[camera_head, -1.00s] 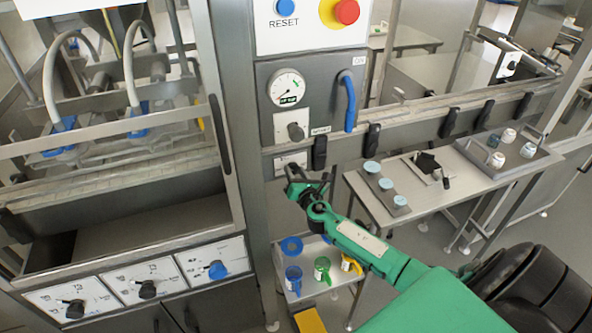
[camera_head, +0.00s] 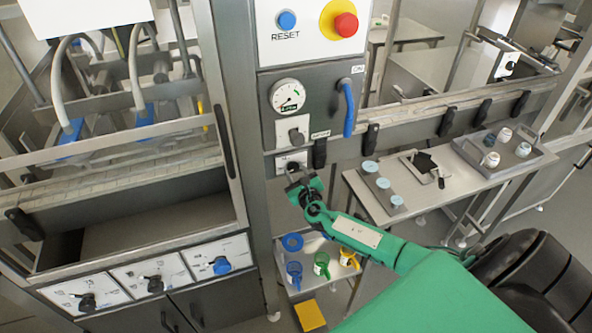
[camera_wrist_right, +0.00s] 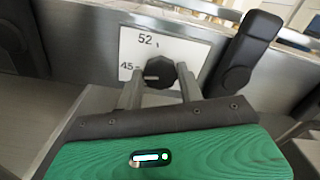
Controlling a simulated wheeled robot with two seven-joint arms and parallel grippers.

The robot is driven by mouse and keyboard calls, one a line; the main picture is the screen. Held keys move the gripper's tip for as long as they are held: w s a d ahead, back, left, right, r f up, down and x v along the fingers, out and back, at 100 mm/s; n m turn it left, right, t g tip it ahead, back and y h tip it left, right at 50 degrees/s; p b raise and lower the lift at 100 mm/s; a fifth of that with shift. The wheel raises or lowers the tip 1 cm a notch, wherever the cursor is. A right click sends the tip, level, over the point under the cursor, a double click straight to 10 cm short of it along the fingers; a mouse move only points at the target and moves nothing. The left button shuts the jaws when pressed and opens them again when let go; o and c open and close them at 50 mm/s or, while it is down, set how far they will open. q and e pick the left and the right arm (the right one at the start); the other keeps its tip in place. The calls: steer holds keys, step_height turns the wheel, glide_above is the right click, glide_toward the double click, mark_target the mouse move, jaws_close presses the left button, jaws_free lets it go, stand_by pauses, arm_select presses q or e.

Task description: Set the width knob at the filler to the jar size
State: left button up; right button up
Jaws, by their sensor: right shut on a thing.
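In the right wrist view, a small round black knob (camera_wrist_right: 161,73) sits on a white plate (camera_wrist_right: 180,46) marked 45 at the left and 52 above. Its light pointer mark points left, toward the 45. My right gripper (camera_wrist_right: 160,77) has its two fingers on either side of the knob and is shut on it. In the head view, my right gripper (camera_head: 298,178) is at the lower white plate (camera_head: 283,161) on the filler's column. The knob there is mostly hidden by the fingers. My left gripper is not in view.
A black clamp handle (camera_wrist_right: 250,45) stands close to the right of the plate.

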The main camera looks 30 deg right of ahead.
stand_by(0.4)
steer(key=o, duration=1)
steer(key=shift+s, duration=0.1)
steer(key=b+v, duration=0.1)
steer(key=v, duration=1.2)
steer(key=shift+s+a, duration=0.15)
steer(key=shift+s, duration=0.1)
